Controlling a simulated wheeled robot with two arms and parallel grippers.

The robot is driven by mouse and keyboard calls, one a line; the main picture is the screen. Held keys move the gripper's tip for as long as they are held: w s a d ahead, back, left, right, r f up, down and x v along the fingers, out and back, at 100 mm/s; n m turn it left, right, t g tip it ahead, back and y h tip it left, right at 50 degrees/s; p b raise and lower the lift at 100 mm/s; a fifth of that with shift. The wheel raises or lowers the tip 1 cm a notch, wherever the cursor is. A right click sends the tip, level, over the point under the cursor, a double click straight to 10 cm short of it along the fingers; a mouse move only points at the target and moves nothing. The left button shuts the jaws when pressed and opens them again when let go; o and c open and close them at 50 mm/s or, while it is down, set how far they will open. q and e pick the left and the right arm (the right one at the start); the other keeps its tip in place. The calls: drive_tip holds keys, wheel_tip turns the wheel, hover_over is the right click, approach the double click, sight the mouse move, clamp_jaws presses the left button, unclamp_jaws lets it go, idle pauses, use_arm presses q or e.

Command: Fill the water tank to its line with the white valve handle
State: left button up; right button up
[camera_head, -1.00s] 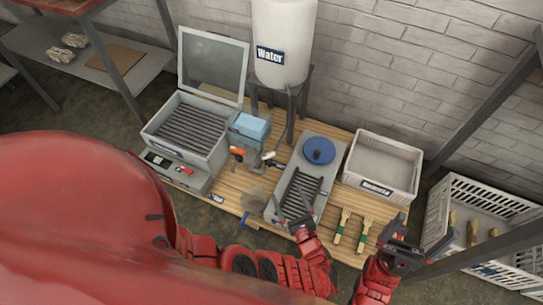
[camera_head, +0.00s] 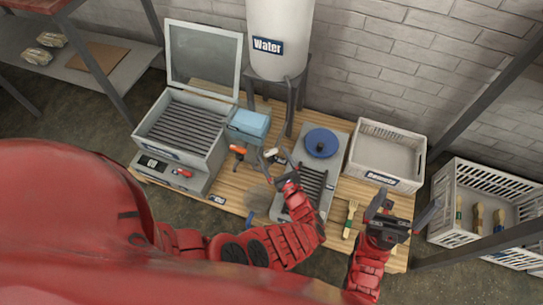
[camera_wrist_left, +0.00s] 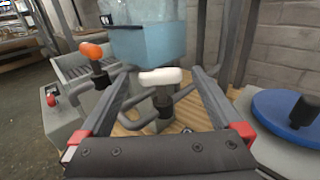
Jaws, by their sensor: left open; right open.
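The white valve handle (camera_wrist_left: 160,76) stands upright on a dark stem in the left wrist view, between and beyond my left fingers. My left gripper (camera_head: 277,166) is open and empty near it, with no contact that I can make out. A light-blue box-shaped tank (camera_head: 249,124) sits behind the valves; its blue front also shows in the left wrist view (camera_wrist_left: 150,45). No fill line is readable. A large white tank marked "Water" (camera_head: 280,25) stands above on a dark stand. My right gripper (camera_head: 402,212) is open and empty at the table's right front.
An orange handle (camera_wrist_left: 92,49) is left of the white one. A lidded grey machine (camera_head: 183,135) stands at left. A grey unit with a blue disc (camera_head: 321,143) is right of my left gripper. A white crate (camera_head: 385,158) and a fork-like wooden tool (camera_head: 350,218) lie further right.

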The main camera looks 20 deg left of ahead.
use_arm(q)
drive_tip(key=c, duration=1.4)
